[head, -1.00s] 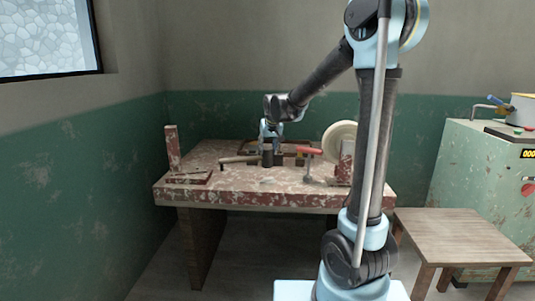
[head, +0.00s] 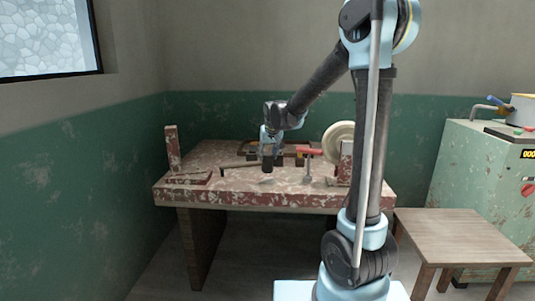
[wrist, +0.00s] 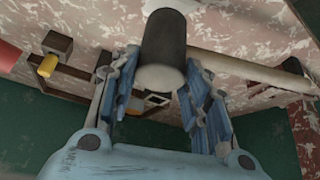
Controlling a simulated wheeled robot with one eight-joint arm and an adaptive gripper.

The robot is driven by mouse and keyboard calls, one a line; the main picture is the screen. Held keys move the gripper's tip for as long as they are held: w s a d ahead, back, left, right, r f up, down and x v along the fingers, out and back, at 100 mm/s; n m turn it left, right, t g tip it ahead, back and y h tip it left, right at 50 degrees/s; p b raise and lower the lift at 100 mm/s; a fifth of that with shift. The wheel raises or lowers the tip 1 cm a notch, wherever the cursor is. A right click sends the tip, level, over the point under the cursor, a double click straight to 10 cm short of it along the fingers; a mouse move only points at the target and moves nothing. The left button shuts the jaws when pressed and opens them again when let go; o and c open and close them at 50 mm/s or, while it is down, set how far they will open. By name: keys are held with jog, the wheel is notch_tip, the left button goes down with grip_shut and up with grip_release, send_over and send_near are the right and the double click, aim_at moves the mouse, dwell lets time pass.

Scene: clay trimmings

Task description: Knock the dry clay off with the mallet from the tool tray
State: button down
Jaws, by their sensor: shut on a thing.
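The mallet has a dark cylindrical head (wrist: 163,45) and a pale wooden handle (wrist: 250,70). My gripper (wrist: 163,90) is shut on the mallet, its blue fingers on either side of the lower part of the head. In the head view my gripper (head: 267,143) is over the middle of the worn red table, with the dark mallet head (head: 267,158) hanging beneath it, apart from the tabletop. A brown frame, probably the tool tray (wrist: 88,80), shows beyond the fingers in the wrist view. I cannot clearly identify the dry clay.
A red-topped stand (head: 308,153) and a pale round wheel (head: 338,136) stand right of my gripper. A red upright bracket (head: 172,148) is at the table's left end. A wooden stool (head: 460,232) and green cabinet (head: 480,170) are further right.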

aim_at(268, 160)
jog(key=shift+f, duration=0.4)
jog(key=shift+f, duration=0.1)
notch_tip(268, 160, down, 3)
jog(key=shift+r, duration=3.25)
